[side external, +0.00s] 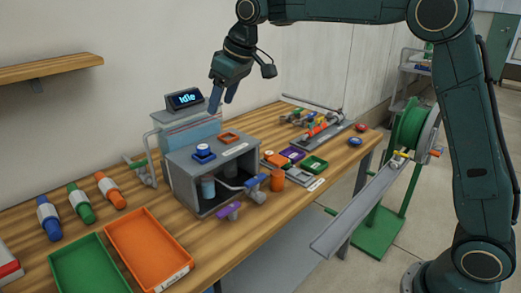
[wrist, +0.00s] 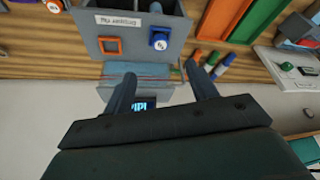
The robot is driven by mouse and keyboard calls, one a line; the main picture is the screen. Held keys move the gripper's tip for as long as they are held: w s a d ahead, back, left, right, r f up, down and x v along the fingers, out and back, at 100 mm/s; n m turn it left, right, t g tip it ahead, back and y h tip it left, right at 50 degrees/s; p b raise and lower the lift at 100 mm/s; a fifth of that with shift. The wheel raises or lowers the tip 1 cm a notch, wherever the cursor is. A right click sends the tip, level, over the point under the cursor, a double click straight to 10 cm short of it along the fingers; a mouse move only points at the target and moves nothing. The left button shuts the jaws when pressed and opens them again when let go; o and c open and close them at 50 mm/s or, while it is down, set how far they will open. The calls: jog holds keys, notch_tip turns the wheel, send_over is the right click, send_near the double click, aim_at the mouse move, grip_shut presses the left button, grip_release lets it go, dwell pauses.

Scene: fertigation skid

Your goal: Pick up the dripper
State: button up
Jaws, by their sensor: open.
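I cannot tell for certain which thing is the dripper. Small round pieces, a red one (side external: 360,127) and a blue one (side external: 355,141), lie at the bench's far right end in the side view. My gripper (side external: 222,102) is open and empty, high above the grey box and near the display. In the wrist view its two fingers (wrist: 159,78) stand apart with nothing between them. A blue fitting (side external: 203,152) and an orange square frame (side external: 229,137) sit on the grey box; they also show in the wrist view as the blue fitting (wrist: 160,38) and the orange frame (wrist: 108,46).
The grey box (side external: 182,182) stands mid-bench, before the display (side external: 185,98) reading "Idle". Small orange, purple and green trays (side external: 314,165) lie right of it. A hose reel (side external: 411,130) stands right.

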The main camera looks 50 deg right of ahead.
jog(key=shift+w+a+f, duration=0.2)
jog(key=shift+w+f, duration=0.15)
jog(key=shift+w, duration=0.3)
jog(key=shift+f, duration=0.1)
send_over(205, 147)
jog(key=s, duration=0.2)
jog(key=shift+d+f, duration=0.2)
jog(key=shift+f, duration=1.75)
jog(key=shift+d+f, duration=0.15)
jog(key=shift+f, duration=1.8)
jog(key=shift+x, duration=2.6)
jog(key=shift+s+d, duration=0.1)
jog(key=c, duration=1.1)
